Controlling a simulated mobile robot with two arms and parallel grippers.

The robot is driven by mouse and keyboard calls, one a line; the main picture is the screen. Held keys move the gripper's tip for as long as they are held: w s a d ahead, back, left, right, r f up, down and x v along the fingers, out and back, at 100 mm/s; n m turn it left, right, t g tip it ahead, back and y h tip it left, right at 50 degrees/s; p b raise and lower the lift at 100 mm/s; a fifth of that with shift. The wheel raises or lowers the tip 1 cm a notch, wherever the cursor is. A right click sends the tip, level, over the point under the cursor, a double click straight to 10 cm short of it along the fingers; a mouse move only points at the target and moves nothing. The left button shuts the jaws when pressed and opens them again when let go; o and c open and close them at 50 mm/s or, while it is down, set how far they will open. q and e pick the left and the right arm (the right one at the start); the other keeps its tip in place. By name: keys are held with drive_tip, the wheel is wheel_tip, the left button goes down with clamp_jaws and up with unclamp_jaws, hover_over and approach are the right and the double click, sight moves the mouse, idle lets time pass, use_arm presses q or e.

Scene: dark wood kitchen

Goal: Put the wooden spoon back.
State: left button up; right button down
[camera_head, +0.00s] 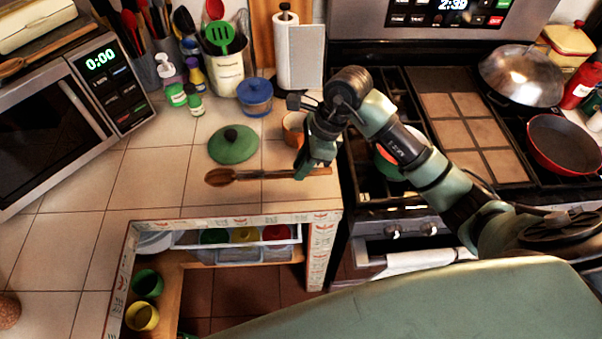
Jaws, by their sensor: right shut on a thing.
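A brown wooden spoon (255,175) lies level across the view above the front of the tiled counter, its bowl (219,177) to the left. My right gripper (306,172) is shut on its handle near the right end. I cannot tell whether the spoon touches the counter. A cream utensil crock (225,72) with a green slotted turner and a red spoon stands at the back. A second, dark holder (148,70) beside the microwave is packed with utensils. My left gripper is out of view.
A green lid (233,145) lies just behind the spoon. A blue lidded pot (255,97), small bottles (194,99) and a paper towel roll (287,52) stand behind. The microwave (50,110) is at left; the stove (460,130), with pans, is at right.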

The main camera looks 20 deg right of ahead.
wheel_tip(320, 180, down, 5)
drive_tip(key=shift+r+p, duration=0.1)
drive_tip(key=shift+p, duration=0.4)
drive_tip(key=shift+f, duration=0.2)
drive_tip(key=c, duration=1.7)
unclamp_jaws()
drive_tip(key=shift+f, duration=0.2)
drive_tip(key=shift+c, duration=0.2)
drive_tip(key=o, duration=0.4)
drive_tip(key=shift+r, duration=0.1)
drive_tip(key=shift+r, duration=0.1)
